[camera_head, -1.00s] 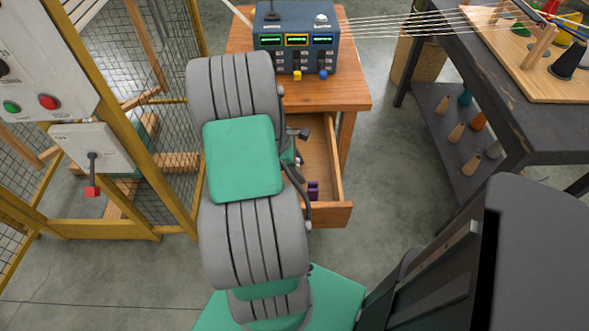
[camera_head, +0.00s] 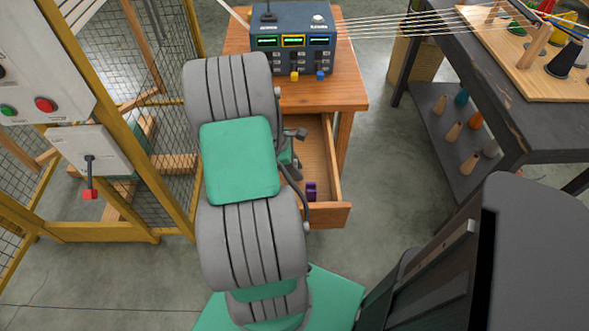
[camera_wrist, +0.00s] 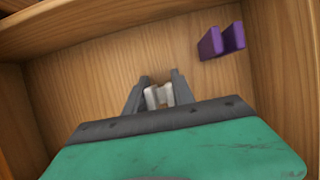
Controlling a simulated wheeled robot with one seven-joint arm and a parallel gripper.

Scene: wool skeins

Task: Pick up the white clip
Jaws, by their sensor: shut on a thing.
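In the wrist view the white clip (camera_wrist: 158,97) is between the two grey fingers of my gripper (camera_wrist: 158,92), above the wooden floor of the drawer. My gripper is shut on it. I cannot tell whether the clip still touches the drawer floor. The open drawer (camera_head: 330,214) sticks out from the wooden stand.
A purple clip (camera_wrist: 222,41) lies in the drawer, at the upper right of the wrist view; it also shows in the head view (camera_head: 311,191). Drawer walls stand close around my gripper. A blue control box (camera_head: 293,40) sits on the stand. A dark table (camera_head: 480,90) stands at right.

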